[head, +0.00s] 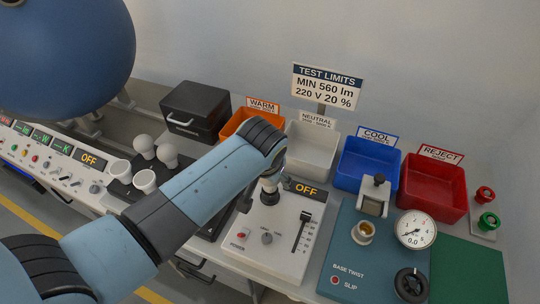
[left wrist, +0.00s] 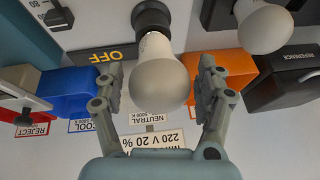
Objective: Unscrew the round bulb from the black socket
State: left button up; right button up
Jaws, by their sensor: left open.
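The white round bulb (left wrist: 158,75) sits in the black socket (left wrist: 152,17) in the left wrist view. My left gripper (left wrist: 160,88) is open, with one finger on each side of the bulb's globe and visible gaps between. In the head view the left gripper (head: 277,182) is over the white tester panel, and my arm hides most of the bulb. The black socket (head: 269,197) shows below it on the panel. My right gripper is in neither view.
Several white bulbs (head: 144,147) stand left of my forearm; one (left wrist: 263,22) shows in the left wrist view. Behind are orange (head: 240,119), white (head: 312,150), blue (head: 366,165) and red (head: 430,186) bins. A teal twist fixture (head: 352,265) with a gauge (head: 416,230) stands right.

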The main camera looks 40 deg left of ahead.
pick_arm(q)
jog(key=m+h, duration=0.1)
jog(key=m, duration=0.1)
jog(key=m+h, duration=0.1)
jog(key=m, duration=0.2)
jog(key=shift+a+t, duration=0.15)
jog(key=shift+t, duration=0.15)
jog(key=m+h, duration=0.1)
jog(key=m, duration=0.3)
jog(key=shift+h, duration=0.3)
